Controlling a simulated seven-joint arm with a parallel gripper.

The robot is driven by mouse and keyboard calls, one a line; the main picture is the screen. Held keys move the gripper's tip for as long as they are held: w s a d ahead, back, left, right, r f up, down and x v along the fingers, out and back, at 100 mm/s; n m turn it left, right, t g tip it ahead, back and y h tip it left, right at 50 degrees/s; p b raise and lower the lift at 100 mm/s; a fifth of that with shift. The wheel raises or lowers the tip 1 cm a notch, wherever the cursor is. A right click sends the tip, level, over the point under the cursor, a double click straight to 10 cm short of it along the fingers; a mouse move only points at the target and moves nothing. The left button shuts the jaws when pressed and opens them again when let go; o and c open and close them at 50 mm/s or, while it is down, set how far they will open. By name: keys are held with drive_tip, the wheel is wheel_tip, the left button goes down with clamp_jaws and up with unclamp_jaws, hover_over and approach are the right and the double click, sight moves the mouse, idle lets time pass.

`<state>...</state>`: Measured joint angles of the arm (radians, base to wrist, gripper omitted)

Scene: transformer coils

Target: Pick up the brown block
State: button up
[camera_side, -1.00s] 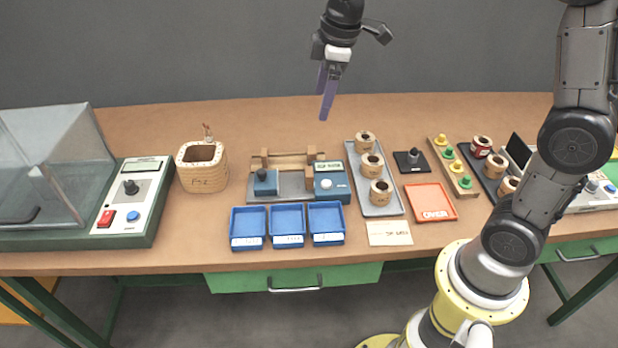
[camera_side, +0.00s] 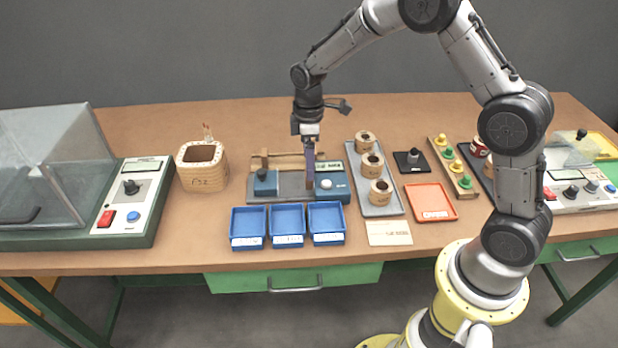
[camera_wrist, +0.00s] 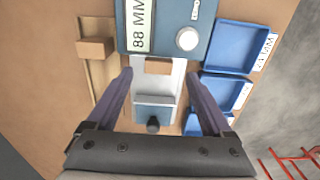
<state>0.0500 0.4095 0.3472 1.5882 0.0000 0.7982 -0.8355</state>
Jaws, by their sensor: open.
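A blue device (camera_side: 330,183) and a smaller blue block with a black knob (camera_side: 265,181) stand on a grey base plate (camera_side: 290,187). In the wrist view, a small brown block (camera_wrist: 158,66) shows between the fingers, against the blue device. Another brown block (camera_wrist: 95,48) sits on a wooden rail (camera_wrist: 100,75) left of the fingers. One rail block (camera_side: 264,157) also shows in the side view. I cannot tell which block is meant. My gripper (camera_side: 310,186) points down over the base plate; it is open and empty (camera_wrist: 158,78).
Three blue trays (camera_side: 287,226) stand in front of the device. A grey tray with several wooden coils (camera_side: 372,208) is on its right. An orange tray (camera_side: 430,202) lies further right.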

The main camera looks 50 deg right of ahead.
drive_tip(key=shift+d+f, duration=0.15)
drive_tip(key=shift+f, duration=2.65)
clamp_jaws()
